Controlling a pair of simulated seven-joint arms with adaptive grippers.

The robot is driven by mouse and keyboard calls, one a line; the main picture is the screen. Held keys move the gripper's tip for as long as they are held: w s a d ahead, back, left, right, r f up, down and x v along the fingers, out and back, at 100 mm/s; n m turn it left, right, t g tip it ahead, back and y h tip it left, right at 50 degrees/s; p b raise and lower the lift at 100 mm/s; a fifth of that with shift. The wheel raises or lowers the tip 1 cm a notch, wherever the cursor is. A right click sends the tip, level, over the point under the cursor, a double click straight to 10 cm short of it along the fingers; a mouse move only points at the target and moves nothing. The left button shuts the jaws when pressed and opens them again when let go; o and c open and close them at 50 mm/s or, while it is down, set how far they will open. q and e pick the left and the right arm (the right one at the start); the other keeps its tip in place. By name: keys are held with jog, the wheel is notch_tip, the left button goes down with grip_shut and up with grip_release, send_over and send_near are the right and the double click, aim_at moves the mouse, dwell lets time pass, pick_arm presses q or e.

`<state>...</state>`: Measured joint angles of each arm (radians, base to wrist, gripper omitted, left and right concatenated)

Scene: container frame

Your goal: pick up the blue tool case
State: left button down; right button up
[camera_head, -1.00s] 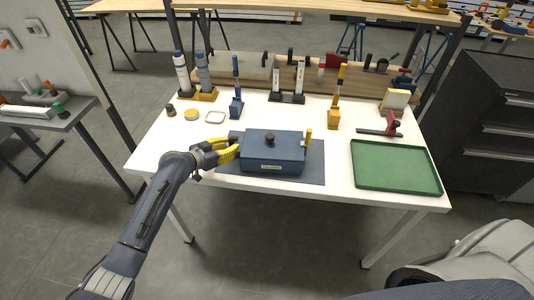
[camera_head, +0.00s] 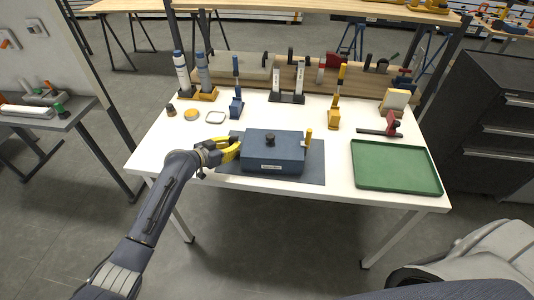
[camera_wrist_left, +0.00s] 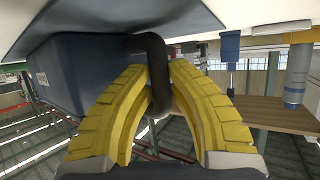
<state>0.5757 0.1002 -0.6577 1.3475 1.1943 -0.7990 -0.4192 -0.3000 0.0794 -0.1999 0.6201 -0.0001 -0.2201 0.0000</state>
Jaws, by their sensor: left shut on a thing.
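The blue tool case (camera_head: 289,151) rests closed on a dark mat (camera_head: 313,173) near the front of the white table. It has a black knob on its lid and an orange-yellow lever at its right end. My left gripper (camera_head: 236,146) is at the case's left end, its yellow fingers shut on the case's dark side handle. In the left wrist view, the fingers (camera_wrist_left: 160,78) close on the black handle (camera_wrist_left: 157,55), with the blue case (camera_wrist_left: 80,72) to the left. The fingers hide part of the handle. My right gripper is not in view.
A green tray (camera_head: 396,168) lies to the right, with a red-and-black tool (camera_head: 392,127) behind it. A blue tool stand (camera_head: 236,108) and a yellow one (camera_head: 334,118) stand behind the case.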

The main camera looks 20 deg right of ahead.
pick_arm(q)
jog(key=shift+r, duration=0.1)
dwell(0.3)
jog(key=shift+r, duration=0.1)
notch_tip(320, 180, up, 20)
dwell(0.7)
dwell(0.4)
jog(key=shift+d+f, duration=0.15)
jog(key=shift+f, duration=4.35)
jog(key=shift+d+f, duration=0.15)
jog(key=shift+f, duration=4.35)
